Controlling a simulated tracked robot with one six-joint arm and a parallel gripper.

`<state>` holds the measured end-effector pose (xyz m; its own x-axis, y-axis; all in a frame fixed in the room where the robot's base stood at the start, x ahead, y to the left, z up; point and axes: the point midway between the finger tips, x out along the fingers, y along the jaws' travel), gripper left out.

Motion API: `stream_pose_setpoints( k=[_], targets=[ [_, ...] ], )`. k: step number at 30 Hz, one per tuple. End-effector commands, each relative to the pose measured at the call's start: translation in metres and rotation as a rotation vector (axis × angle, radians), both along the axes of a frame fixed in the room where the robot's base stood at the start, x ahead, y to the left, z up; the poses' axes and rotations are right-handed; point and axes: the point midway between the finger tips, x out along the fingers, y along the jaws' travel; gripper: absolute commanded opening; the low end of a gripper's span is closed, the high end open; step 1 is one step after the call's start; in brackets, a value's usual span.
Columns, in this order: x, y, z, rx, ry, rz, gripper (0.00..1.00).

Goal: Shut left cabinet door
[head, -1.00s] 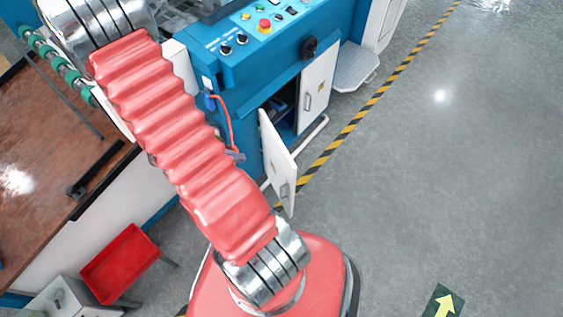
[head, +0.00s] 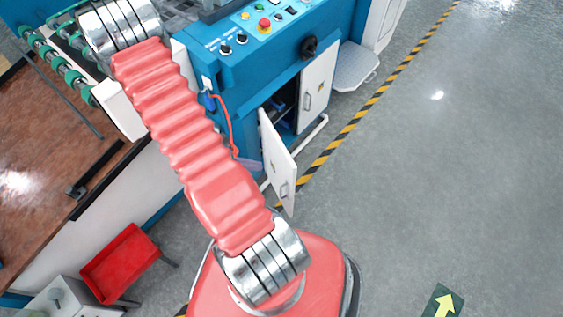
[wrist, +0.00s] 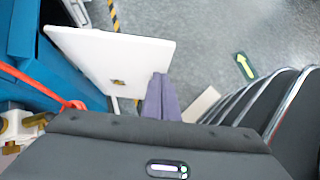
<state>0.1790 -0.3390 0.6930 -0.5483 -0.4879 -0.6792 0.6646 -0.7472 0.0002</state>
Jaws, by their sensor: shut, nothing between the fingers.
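The left cabinet door (head: 277,160) is a white panel with a small handle, standing swung open from the blue machine (head: 225,70). The dark cabinet opening (head: 283,104) shows behind it. In the wrist view, the same door (wrist: 110,55) fills the upper left, its handle facing the camera. My gripper (wrist: 160,84) is shut and empty, its purple-grey fingers at the door's lower right edge in that picture. I cannot tell whether they touch it. In the head view, only a bit of my gripper (head: 249,164) shows beside my red arm, left of the door.
The white right cabinet door (head: 317,87) looks shut. A red hose (head: 229,125) hangs near the opening. A red bin (head: 122,262) stands at lower left by the brown table (head: 45,150). Grey floor right of the striped line (head: 352,125) is clear.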

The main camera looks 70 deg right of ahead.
Motion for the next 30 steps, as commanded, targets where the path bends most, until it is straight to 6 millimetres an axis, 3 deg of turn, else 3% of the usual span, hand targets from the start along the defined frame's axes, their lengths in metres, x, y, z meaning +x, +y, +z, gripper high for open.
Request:
stream_pose_setpoints(
  k=[18,30],
  targets=[
    [-0.05,-0.042,-0.06,0.003,0.001,-0.003,0.0],
    [-0.075,-0.066,-0.058,0.001,0.0,-0.002,0.0]
  ],
)
